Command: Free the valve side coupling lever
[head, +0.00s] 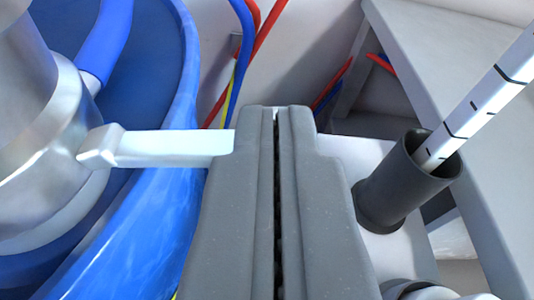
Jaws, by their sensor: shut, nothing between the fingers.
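My gripper (276,112) is shut and empty, with its two grey fingers pressed together in the middle of the head view. A light metal lever (170,147) sticks out to the right from a silver metal coupling (50,140) at the left. The lever's right end meets the left edge of my fingers in the picture and is partly hidden behind them. I cannot tell whether the fingers touch it.
A blue hose or drum (165,200) curves around the coupling. A dark grey cup (405,185) holding a white marked rod (490,95) stands at the right. Red, blue and yellow cables (240,50) run behind. A grey frame (440,60) borders the right.

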